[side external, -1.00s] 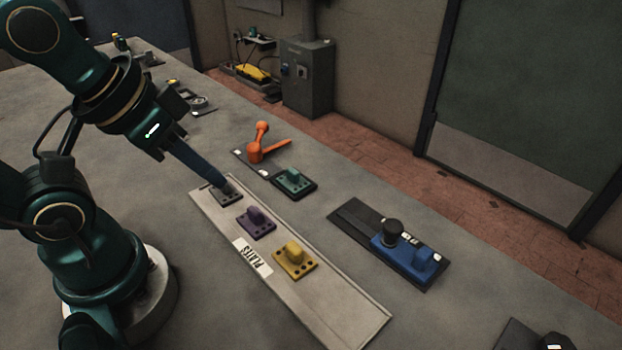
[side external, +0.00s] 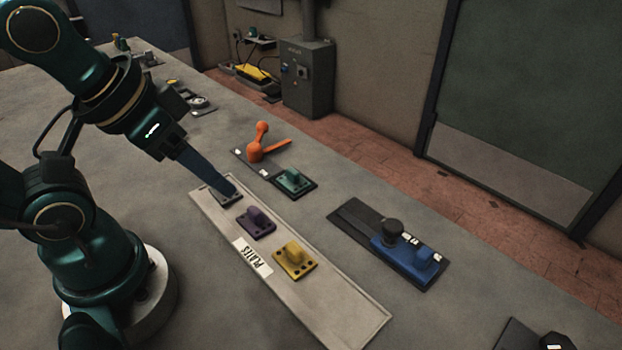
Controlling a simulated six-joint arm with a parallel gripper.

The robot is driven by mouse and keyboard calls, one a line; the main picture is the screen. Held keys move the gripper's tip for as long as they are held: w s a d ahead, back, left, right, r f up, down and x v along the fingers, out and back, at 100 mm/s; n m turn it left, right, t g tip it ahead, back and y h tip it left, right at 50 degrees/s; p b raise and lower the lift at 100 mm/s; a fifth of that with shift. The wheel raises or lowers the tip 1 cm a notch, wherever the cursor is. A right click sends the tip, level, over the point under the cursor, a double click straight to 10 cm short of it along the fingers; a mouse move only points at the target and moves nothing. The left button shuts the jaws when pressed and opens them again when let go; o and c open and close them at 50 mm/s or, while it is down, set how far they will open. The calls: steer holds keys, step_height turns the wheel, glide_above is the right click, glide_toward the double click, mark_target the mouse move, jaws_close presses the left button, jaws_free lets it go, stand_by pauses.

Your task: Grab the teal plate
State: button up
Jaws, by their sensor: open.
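The teal plate (side external: 294,181) has a raised knob and holes, and sits in a dark holder to the right of the orange lever. My gripper (side external: 232,189) is pointed down at the dark grey plate (side external: 226,199) at the far end of the plate tray, to the left of the teal plate and apart from it. The jaws are open, though seen edge-on from here. The fingers cover most of the dark plate's knob, and I cannot tell whether they touch it.
The long tray (side external: 325,307) marked PLATES also holds a purple plate (side external: 257,223) and a yellow plate (side external: 295,260). An orange lever (side external: 258,142) stands behind the teal plate. A blue unit (side external: 408,258) on a dark base lies to the right. Bare table lies between.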

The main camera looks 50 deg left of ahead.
steer(key=shift+w, duration=0.1)
steer(key=m+g+y, duration=0.6)
steer(key=m+y, duration=0.3)
steer(key=m, duration=0.5)
glide_above(288, 168)
steer(key=s+d, duration=0.2)
steer(key=d, duration=0.1)
step_height(288, 168, down, 7)
steer(key=f+m+y, duration=0.1)
steer(key=f, duration=0.1)
steer(key=w+f+m+y, duration=0.1)
steer(key=f, duration=0.1)
steer(key=w+f+m+y, duration=0.1)
steer(key=shift+w+a+f+y, duration=0.1)
steer(key=shift+a+f+y, duration=0.2)
steer(key=shift+f, duration=0.1)
steer(key=shift+f+m+y, duration=0.4)
steer(key=shift+f+m, duration=0.1)
steer(key=shift+f, duration=0.2)
steer(key=shift+x, duration=2.6)
steer(key=shift+w, duration=0.1)
jaws_close()
